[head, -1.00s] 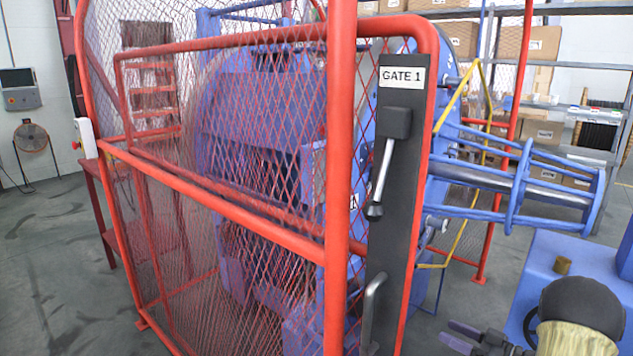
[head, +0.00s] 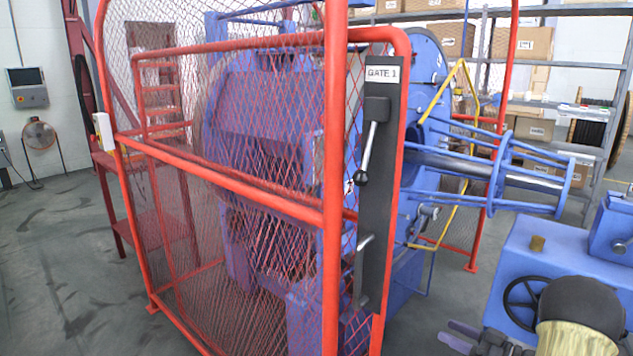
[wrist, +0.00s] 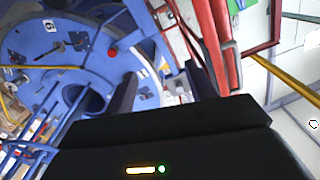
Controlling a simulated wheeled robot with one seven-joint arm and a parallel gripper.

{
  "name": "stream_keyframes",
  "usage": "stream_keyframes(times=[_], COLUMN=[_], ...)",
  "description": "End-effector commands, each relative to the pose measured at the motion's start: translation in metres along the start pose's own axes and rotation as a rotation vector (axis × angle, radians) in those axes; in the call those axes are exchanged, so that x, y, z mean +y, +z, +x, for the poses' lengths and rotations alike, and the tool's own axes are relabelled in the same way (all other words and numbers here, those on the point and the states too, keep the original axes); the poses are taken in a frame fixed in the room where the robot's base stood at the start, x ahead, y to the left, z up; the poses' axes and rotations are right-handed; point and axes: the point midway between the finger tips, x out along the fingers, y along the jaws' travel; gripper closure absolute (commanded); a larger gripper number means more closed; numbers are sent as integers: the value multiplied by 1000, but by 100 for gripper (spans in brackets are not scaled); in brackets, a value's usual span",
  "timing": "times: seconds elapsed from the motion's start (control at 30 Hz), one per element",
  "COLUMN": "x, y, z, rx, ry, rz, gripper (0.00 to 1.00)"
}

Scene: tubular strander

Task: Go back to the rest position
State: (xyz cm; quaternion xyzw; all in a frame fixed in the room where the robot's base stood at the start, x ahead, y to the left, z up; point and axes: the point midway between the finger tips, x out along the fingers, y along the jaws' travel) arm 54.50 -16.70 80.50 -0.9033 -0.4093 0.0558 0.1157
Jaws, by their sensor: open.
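My gripper (head: 475,338) is at the bottom right of the head view, with its two dark fingers pointing left. The fingers are apart and nothing shows between them. It is clear of the gate labelled GATE 1 (head: 383,75), a red mesh frame with a dark plate, a lever handle (head: 369,150) and a lower grab handle (head: 361,270). In the wrist view, the fingers (wrist: 163,87) show dark and spread, with the blue machine (wrist: 70,45) and red frame bars (wrist: 207,40) beyond them.
A blue housing with a handwheel (head: 525,303) stands close beside my arm at the right. The blue strander cage (head: 500,170) sticks out right of the gate. Shelves with boxes (head: 525,43) stand behind. Open floor (head: 60,270) lies at the left.

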Motion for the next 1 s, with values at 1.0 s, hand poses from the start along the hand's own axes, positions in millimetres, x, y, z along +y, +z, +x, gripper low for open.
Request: stream_keyframes(times=[1.0], x=[-10], y=[-32], z=[66], rx=[-421], ry=[743], rz=[-137], gripper=[45])
